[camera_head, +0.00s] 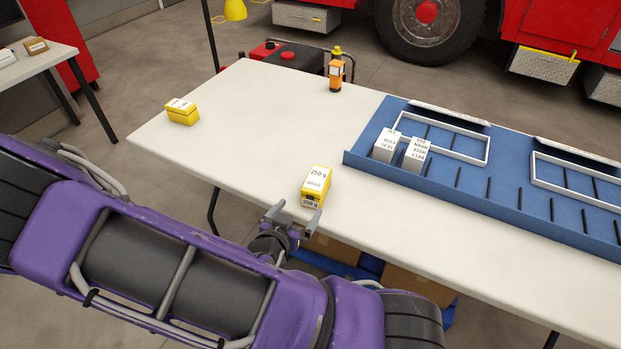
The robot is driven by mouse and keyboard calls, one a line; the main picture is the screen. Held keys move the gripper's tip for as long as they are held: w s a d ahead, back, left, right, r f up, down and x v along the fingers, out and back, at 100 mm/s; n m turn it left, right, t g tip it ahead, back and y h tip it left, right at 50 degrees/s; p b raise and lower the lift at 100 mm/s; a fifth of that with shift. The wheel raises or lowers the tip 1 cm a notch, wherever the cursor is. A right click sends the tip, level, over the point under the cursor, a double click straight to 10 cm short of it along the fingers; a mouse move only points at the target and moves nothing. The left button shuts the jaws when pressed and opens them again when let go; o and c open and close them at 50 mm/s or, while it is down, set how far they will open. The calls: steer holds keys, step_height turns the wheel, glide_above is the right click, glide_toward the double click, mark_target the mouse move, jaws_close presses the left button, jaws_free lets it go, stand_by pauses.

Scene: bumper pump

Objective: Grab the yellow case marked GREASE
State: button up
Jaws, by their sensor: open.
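A yellow case (315,188) with a white label reading "250 g" stands near the table's front edge. The smaller word on its label is too small to read surely. A second yellow case (181,112) with a white label lies farther left on the table, and its print is also unreadable. My gripper (293,215) is open and empty. It is at the front edge of the table, just in front of the near yellow case, with its fingertips pointing toward it.
A blue tray rack (480,195) with dividers fills the table's right side and holds two white boxes (417,154). An orange-and-black item (336,75) stands at the back edge. The white table (250,130) is clear between the cases.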

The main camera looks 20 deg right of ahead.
mark_target(313, 193)
steer(key=b+x, duration=0.5)
steer(key=x, duration=0.6)
steer(key=shift+d+f+b, duration=0.1)
steer(key=shift+d+b, duration=0.05)
steer(key=shift+b, duration=0.25)
steer(key=shift+a+f+b+x, duration=0.15)
steer(key=shift+b+x, duration=0.05)
steer(key=shift+x, duration=1.3)
steer(key=shift+a+f+b+x, duration=0.1)
steer(key=shift+a+b+x, duration=0.1)
steer(key=shift+x, duration=1.3)
steer(key=shift+w, duration=0.15)
steer(key=shift+c, duration=0.2)
jaws_close()
